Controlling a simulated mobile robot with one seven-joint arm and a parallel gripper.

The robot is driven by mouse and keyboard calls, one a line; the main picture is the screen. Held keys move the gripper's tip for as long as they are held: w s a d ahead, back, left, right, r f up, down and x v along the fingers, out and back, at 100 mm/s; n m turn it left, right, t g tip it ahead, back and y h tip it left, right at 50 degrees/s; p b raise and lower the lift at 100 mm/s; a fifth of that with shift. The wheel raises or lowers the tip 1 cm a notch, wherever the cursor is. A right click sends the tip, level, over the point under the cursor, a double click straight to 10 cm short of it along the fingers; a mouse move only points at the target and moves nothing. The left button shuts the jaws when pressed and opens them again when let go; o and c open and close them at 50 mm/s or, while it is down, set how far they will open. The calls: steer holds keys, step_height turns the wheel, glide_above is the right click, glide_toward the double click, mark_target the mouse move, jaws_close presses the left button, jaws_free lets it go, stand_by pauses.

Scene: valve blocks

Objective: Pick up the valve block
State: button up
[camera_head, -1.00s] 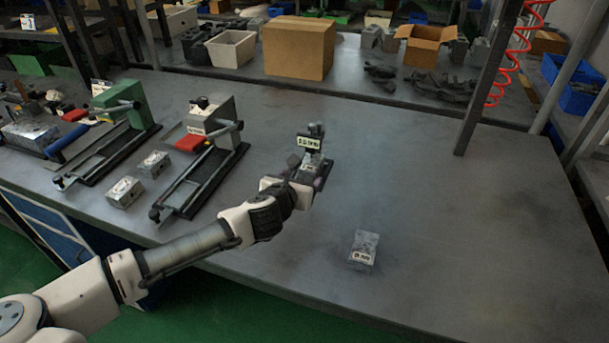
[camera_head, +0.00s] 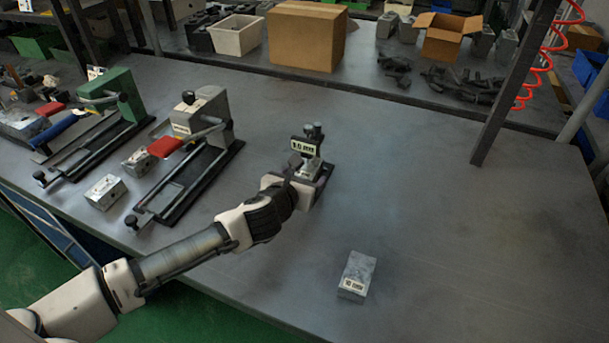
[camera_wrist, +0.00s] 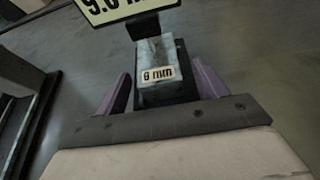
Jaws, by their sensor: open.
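A grey metal valve block (camera_wrist: 160,50) with a "6 mm" label sits on the small measuring stand in the wrist view. It also shows at the stand in the head view (camera_head: 311,170), partly hidden. My gripper (camera_wrist: 160,70) is open, with one purple finger on each side of the block. I cannot tell whether either finger touches it. In the head view my gripper (camera_head: 298,179) is at the near left side of the stand. A second valve block (camera_head: 357,277) with a label lies alone on the table at the front right.
The stand's digital display (camera_head: 305,147) rises just behind the block. Two more blocks (camera_head: 104,191) (camera_head: 137,161) lie at left near a clamp fixture (camera_head: 195,150) with a red part. A green fixture (camera_head: 118,98) stands farther left. The table's right side is clear.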

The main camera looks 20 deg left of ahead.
steer(key=c, duration=1.3)
steer(key=shift+c, duration=0.2)
steer(key=shift+s, duration=0.1)
